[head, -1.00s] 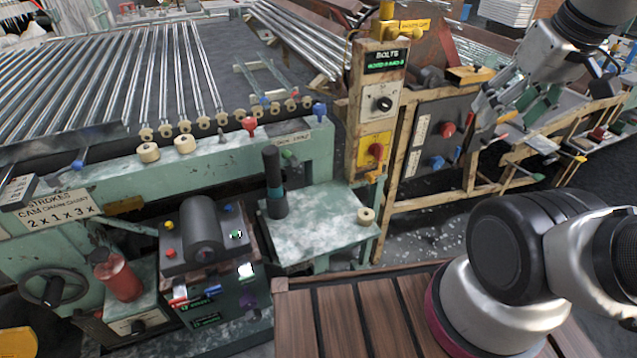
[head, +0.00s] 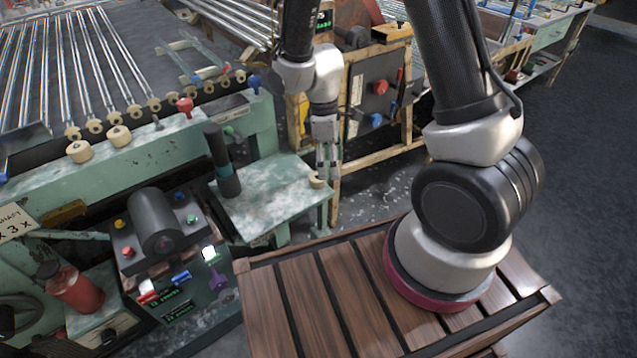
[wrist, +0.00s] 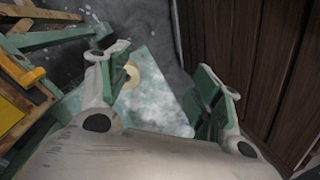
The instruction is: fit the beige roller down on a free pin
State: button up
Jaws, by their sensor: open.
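The beige roller (head: 316,181) sits at the right corner of a worn green table in the head view. My gripper (head: 327,174) points down right beside it and partly covers it. In the wrist view my open gripper (wrist: 168,78) is over the table corner, and the roller (wrist: 131,77) shows beside the inner side of the left finger, partly hidden by it; I cannot tell whether they touch. Two similar beige rollers (head: 79,151) (head: 119,136) sit on the green machine ledge. A small grey pin (head: 157,123) stands bare to their right.
The green table (head: 265,198) carries a dark upright handle (head: 222,160) at its left. A red knob (head: 185,106) and a blue knob (head: 254,83) rise from the ledge right of the pin. A wooden-framed bench (head: 375,150) stands behind my gripper.

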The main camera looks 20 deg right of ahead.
aim_at(317, 174)
jog(key=w+f+n, duration=0.1)
jog(key=f, duration=0.1)
jog(key=w+a+f+n+t, duration=0.1)
jog(key=w+f+n, duration=0.1)
jog(key=f, duration=0.1)
jog(key=w+a+f+n+t, duration=0.1)
jog(key=f, duration=0.2)
jog(key=shift+w+f+y, duration=0.15)
jog(key=shift+w+y, duration=0.25)
jog(key=shift+c, duration=0.2)
jog(key=c, duration=1)
